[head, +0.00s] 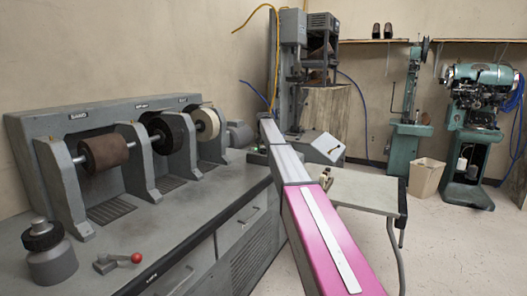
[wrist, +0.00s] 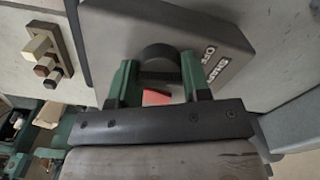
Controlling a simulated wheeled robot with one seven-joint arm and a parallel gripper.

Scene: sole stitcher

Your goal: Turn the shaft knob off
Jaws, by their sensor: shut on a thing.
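In the wrist view the dark round shaft knob (wrist: 158,55) stands on a grey panel (wrist: 215,35) lettered "SHAFT" and "OFF". My gripper (wrist: 160,65) has its two green fingers on either side of the knob and is shut on it. A small red piece (wrist: 157,98) shows between the fingers, below the knob. The knob's pointer and exact setting are hard to read. In the head view my arm reaches away from the lower right, and I cannot make out the gripper or the knob there.
A grey bench (head: 150,235) with rollers and wheels fills the left of the head view. A red-tipped lever (head: 120,261) lies on its top. A small table (head: 365,190) stands right of my arm. Green machines (head: 478,130) stand at the back right. Open floor (head: 445,250) lies at the right.

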